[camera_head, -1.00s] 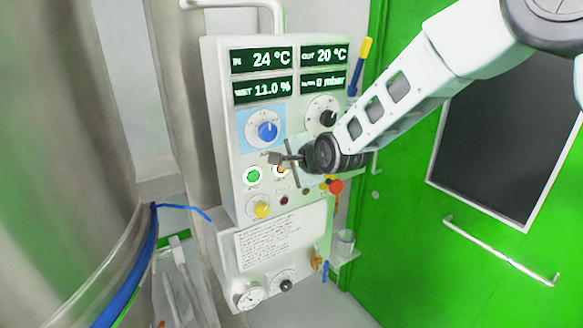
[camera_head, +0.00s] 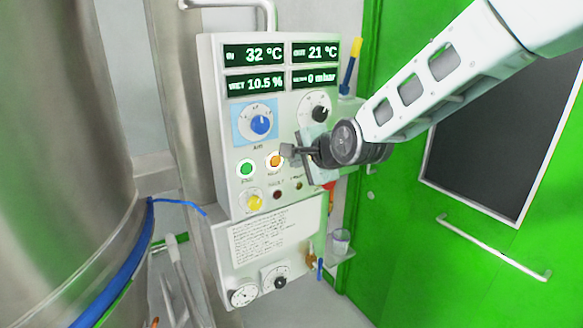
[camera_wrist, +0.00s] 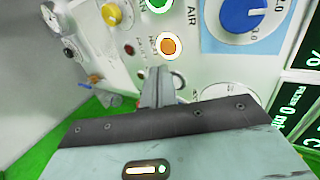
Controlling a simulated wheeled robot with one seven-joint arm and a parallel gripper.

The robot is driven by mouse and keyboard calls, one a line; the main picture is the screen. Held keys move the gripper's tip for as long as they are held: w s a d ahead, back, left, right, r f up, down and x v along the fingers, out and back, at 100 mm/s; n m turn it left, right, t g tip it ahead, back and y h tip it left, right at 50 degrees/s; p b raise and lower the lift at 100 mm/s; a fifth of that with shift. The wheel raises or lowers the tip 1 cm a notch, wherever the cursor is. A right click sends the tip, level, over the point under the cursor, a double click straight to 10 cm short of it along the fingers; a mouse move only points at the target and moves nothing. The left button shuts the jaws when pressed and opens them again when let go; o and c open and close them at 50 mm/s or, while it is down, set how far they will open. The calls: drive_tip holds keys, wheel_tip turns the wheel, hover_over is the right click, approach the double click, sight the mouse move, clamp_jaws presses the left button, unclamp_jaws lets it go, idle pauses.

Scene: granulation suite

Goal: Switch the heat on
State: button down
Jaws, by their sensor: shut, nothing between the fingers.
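The control panel (camera_head: 211,110) is a white upright box with green displays reading IN 32 °C, OUT 21 °C, WET 10.5 % and 0 mbar. The round heat button (camera_head: 274,160) glows orange with a pale ring; it also shows in the wrist view (camera_wrist: 169,46), with the label HEAT beside it. A lit green button (camera_head: 245,169) sits to its left. My gripper (camera_head: 286,151) is shut and empty, its tips just right of the orange button. In the wrist view my fingers (camera_wrist: 158,78) end just short of the orange button and leave it fully visible.
A blue knob (camera_head: 261,124) and a black knob (camera_head: 319,113) sit above the buttons, a yellow knob (camera_head: 254,202) below. A steel vessel (camera_head: 60,130) stands close on the left. A green door (camera_head: 390,245) is on the right.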

drive_tip(key=b+v, duration=0.1)
drive_tip(key=v, duration=0.4)
drive_tip(key=shift+s+d+r+b, duration=0.1)
drive_tip(key=shift+s+d+b, duration=0.1)
drive_tip(key=shift+s+b, duration=0.1)
drive_tip(key=s+d+f+n+g+h, duration=0.2)
drive_tip(key=s+n, duration=0.4)
drive_tip(key=s, duration=0.5)
drive_tip(key=s+d+f+n+g+h, duration=0.2)
drive_tip(key=s+d+f+n+g, duration=0.2)
drive_tip(key=s, duration=0.7)
drive_tip(key=s+d+f+n+g+h, duration=0.2)
drive_tip(key=s+d+f+n+g, duration=0.2)
drive_tip(key=s+n, duration=0.5)
drive_tip(key=s+d+f, duration=0.1)
drive_tip(key=s+d, duration=0.1)
drive_tip(key=shift+s+d+f+b, duration=0.2)
drive_tip(key=shift+s+f+b, duration=0.05)
drive_tip(key=shift+f+b, duration=0.1)
